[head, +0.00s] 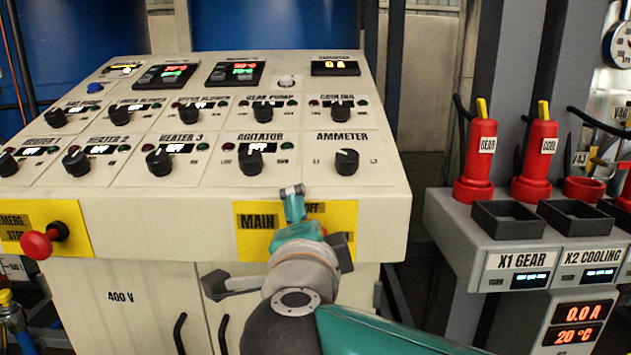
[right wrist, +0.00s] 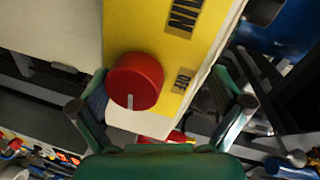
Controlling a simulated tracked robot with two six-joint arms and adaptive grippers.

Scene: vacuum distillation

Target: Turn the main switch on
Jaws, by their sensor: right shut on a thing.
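The main switch is a round red knob (right wrist: 135,80) with a white mark, on a yellow plate (right wrist: 192,45) in the right wrist view. Its mark points toward the bottom of that picture. In the head view my right gripper (head: 299,232) is in front of the yellow MAIN plate (head: 250,232) and hides the knob. The OFF label is partly visible. My left gripper is out of view.
The cream control panel (head: 225,210) carries several black knobs and displays. A red emergency stop button (head: 38,244) sticks out at the left. Red cylinders (head: 481,155) stand on a grey shelf (head: 465,235) to the right. Two black door handles (head: 180,333) are below the panel.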

